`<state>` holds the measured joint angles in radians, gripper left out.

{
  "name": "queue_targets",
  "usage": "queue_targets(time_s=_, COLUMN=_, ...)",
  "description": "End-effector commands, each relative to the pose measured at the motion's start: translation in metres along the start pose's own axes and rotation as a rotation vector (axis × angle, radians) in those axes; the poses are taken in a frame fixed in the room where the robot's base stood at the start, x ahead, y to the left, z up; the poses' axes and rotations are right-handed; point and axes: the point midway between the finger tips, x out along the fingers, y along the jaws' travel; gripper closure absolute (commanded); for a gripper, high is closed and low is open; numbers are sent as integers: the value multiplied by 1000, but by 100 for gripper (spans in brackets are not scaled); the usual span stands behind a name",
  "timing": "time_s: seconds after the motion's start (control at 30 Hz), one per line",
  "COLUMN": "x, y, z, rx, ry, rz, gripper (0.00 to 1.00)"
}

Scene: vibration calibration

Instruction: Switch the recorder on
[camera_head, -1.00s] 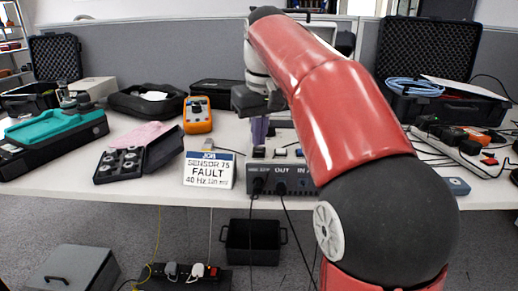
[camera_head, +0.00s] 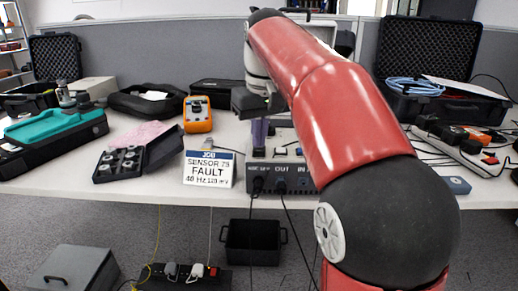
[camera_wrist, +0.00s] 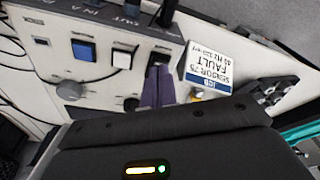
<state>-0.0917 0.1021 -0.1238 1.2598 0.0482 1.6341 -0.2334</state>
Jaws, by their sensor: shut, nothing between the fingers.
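A grey box (camera_head: 287,181) with sockets marked OUT and IN on its front stands at the table's front edge; no recorder label is readable. In the wrist view its pale top panel (camera_wrist: 98,72) carries a blue switch (camera_wrist: 84,50), a white switch (camera_wrist: 122,57), a dark switch (camera_wrist: 160,57) and knobs. My gripper (camera_head: 258,146) points down over the box's left part, its purple fingers together and empty. In the wrist view the fingertips (camera_wrist: 159,70) are at the dark switch and partly cover it. I cannot tell whether they touch it.
A job card (camera_head: 209,169) reading SENSOR 75 FAULT stands just left of the box. An orange meter (camera_head: 198,114) and an open black case of round parts (camera_head: 122,161) are further left. A power strip (camera_head: 459,147) with plugs lies right, beyond my arm.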

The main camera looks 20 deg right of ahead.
Motion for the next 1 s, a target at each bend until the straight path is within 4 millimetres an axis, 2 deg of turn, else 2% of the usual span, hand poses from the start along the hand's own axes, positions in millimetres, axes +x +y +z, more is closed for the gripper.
queue_targets(time_s=0.67, x=10, y=0, z=2, rx=0, ry=-1, rz=0, gripper=100)
queue_targets(time_s=1.0, x=-12, y=0, z=-2, rx=0, ry=-1, rz=0, gripper=100)
